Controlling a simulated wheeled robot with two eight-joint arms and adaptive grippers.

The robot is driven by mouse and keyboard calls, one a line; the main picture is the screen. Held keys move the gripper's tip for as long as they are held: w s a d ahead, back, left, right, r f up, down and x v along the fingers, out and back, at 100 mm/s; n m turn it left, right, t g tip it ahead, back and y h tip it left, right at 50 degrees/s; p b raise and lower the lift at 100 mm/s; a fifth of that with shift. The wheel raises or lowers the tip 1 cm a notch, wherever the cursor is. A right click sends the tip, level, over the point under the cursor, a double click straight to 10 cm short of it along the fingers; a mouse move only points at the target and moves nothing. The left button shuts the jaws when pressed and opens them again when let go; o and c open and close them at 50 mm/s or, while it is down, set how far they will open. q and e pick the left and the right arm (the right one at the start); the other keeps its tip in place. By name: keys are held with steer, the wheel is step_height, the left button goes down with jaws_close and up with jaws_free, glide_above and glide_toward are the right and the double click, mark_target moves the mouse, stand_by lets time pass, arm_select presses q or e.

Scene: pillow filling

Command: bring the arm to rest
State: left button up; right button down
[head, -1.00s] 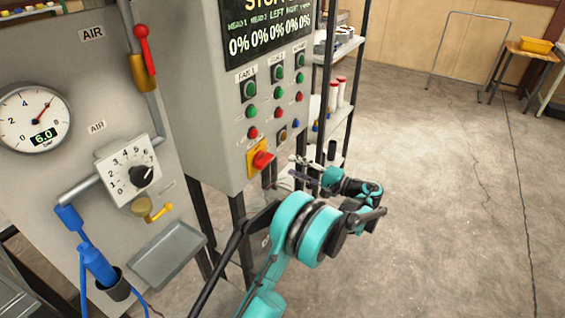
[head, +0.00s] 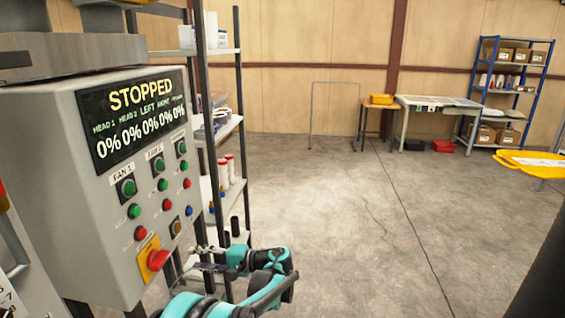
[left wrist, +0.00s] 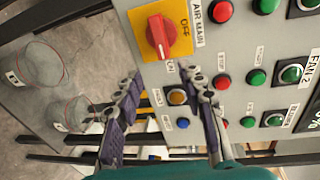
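My left gripper (head: 203,259) is low in the head view, just right of the control panel's lower corner. In the left wrist view my left gripper (left wrist: 162,76) has its two fingers spread apart with nothing between them. The grey control panel (head: 75,130) has a display reading STOPPED and several 0% figures. Its red rotary switch on a yellow plate (head: 157,260) is beside the gripper; the wrist view shows this red switch (left wrist: 160,36) beyond the fingertips, apart from them. My right gripper is not in view.
A dark-framed shelf (head: 238,125) with white-and-red bottles (head: 227,170) stands behind the gripper. A yellow tray (head: 382,99) is on a small table at the back. A blue shelf (head: 512,75) with boxes stands far right. The concrete floor (head: 340,230) in the middle is clear.

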arm_select(q)
steer(key=s+t+h, duration=0.2)
steer(key=s+h, duration=0.7)
steer(key=s, duration=0.6)
steer(key=s+d+f+n+t+h, duration=0.1)
steer(key=s+d+f+t+h, duration=0.2)
steer(key=s+d+h, duration=0.4)
steer(key=s+d+f, duration=0.1)
steer(key=s+d, duration=0.2)
steer(key=s, duration=0.4)
steer(key=shift+s+d+f+n, duration=0.2)
steer(key=shift+s+n, duration=0.15)
steer(key=shift+n, duration=0.05)
steer(key=shift+c, duration=0.7)
steer(key=shift+a, duration=0.1)
